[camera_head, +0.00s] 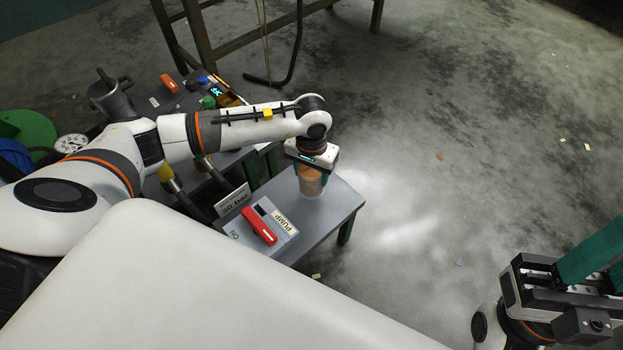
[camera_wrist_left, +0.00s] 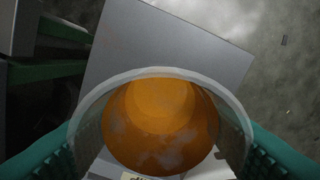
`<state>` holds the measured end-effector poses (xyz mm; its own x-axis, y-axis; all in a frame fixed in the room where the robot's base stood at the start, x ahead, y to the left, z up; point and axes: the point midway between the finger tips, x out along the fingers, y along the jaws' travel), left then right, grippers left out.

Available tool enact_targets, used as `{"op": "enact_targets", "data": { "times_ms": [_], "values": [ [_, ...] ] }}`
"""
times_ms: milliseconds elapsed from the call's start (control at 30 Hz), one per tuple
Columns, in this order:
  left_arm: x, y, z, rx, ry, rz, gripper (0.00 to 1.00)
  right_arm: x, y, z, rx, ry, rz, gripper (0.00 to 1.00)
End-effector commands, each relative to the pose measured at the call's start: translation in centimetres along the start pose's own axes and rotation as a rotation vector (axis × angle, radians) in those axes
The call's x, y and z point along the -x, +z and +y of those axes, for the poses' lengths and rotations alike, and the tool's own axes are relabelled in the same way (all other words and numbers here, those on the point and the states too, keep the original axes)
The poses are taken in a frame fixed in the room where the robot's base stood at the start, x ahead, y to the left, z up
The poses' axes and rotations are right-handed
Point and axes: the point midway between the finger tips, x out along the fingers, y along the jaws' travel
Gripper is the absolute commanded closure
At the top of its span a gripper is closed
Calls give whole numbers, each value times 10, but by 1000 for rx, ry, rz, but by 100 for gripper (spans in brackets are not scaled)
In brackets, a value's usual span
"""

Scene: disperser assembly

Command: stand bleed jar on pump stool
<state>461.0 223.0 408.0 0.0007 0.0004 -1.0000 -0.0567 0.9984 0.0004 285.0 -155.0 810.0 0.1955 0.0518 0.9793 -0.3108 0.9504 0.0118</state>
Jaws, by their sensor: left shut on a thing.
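The bleed jar (camera_head: 310,183) is a clear, round vessel with orange contents. It is upright over the grey top of the pump stool (camera_head: 337,202). I cannot tell whether its base touches the top or hangs just above it. My left gripper (camera_head: 312,165) comes down from above and is shut on the jar near its rim. In the left wrist view the jar's open mouth (camera_wrist_left: 160,120) sits between the teal fingers, with the stool top (camera_wrist_left: 165,40) beyond. My right gripper (camera_head: 595,255) is at the lower right, partly cut off, so its opening is unclear.
On the stool beside the jar is a plate marked PUMP with a red switch (camera_head: 260,226). A 30 bar sign (camera_head: 233,203) stands at its left edge. A cluttered bench (camera_head: 155,103) lies behind my left arm. The floor to the right is open.

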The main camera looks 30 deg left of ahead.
Motion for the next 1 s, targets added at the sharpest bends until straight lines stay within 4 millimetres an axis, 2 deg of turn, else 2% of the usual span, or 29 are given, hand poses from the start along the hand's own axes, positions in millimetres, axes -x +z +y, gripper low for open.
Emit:
{"op": "enact_targets", "data": {
  "times_ms": [33, 167, 567, 600, 700, 1000],
  "values": [
    [-14, -1, -1, 1, -2, 2, 69, 7, -2, 0, 0, 0, 0, 66],
    [-30, 0, 0, 2, -1, 1, 69, 12, -3, 0, 0, 0, 1, 66],
    [-34, 0, 0, 1, 0, -1, 69, 16, -4, 0, 0, 0, 3, 66],
    [-32, 0, 0, 1, 0, 0, 37, 14, -4, 0, 0, 1, 2, 66],
    [-32, 0, 0, 1, 0, 0, 21, 12, -4, 0, 0, 2, -2, 66],
    [-31, 0, 0, 0, -1, 1, 21, 10, -3, 0, 1, 3, -7, 66]
  ]
}}
